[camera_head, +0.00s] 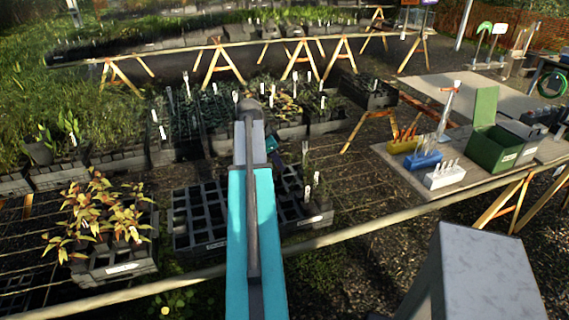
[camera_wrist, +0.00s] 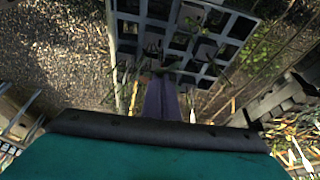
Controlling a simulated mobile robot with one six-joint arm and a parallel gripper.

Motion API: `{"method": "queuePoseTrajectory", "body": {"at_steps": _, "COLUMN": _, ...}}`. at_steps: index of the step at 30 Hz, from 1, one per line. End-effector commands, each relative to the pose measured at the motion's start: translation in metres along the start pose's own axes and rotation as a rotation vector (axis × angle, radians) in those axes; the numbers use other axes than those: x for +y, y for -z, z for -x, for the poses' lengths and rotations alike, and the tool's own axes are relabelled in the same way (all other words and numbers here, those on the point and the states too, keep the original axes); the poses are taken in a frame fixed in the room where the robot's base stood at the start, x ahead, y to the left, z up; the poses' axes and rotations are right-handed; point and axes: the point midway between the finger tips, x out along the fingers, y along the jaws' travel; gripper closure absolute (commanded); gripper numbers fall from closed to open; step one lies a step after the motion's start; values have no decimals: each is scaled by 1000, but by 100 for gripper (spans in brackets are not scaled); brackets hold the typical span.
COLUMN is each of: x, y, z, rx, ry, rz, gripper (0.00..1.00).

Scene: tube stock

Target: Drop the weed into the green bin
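The green bin (camera_head: 492,149) stands on the side table at the right in the head view, with its lid raised and a pale label on its front. My gripper (camera_wrist: 161,78) shows in the wrist view with its grey-purple fingers together. A small green leafy sprig, which looks like the weed (camera_wrist: 160,69), spreads at the fingertips, and the fingers appear shut on it. They are above a black cell tray (camera_wrist: 195,68). In the head view my teal arm hides the fingers, and I cannot make out the weed there.
Yellow (camera_head: 401,146), blue (camera_head: 423,161) and white (camera_head: 445,177) holders stand on the side table (camera_head: 408,178) left of the bin. Potted plants (camera_head: 100,225) and the cell tray (camera_head: 197,220) sit on the near bench. A dark gap separates bench and table.

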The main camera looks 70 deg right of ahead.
Motion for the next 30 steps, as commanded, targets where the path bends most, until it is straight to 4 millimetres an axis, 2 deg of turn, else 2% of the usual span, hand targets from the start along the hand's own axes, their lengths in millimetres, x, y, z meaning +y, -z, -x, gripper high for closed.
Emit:
{"method": "queuePoseTrajectory", "body": {"at_steps": 5, "x": -12, "y": -40, "z": 21, "rx": 0, "ry": 49, "rz": 115, "gripper": 100}}
{"method": "queuePoseTrajectory", "body": {"at_steps": 15, "x": -30, "y": -144, "z": 75, "rx": 0, "ry": 176, "rz": 421, "gripper": 100}}
{"method": "queuePoseTrajectory", "body": {"at_steps": 23, "x": -30, "y": -227, "z": 118, "rx": 0, "ry": 277, "rz": 666, "gripper": 100}}
{"method": "queuePoseTrajectory", "body": {"at_steps": 30, "x": -19, "y": -303, "z": 159, "rx": 0, "ry": 373, "rz": 897, "gripper": 100}}
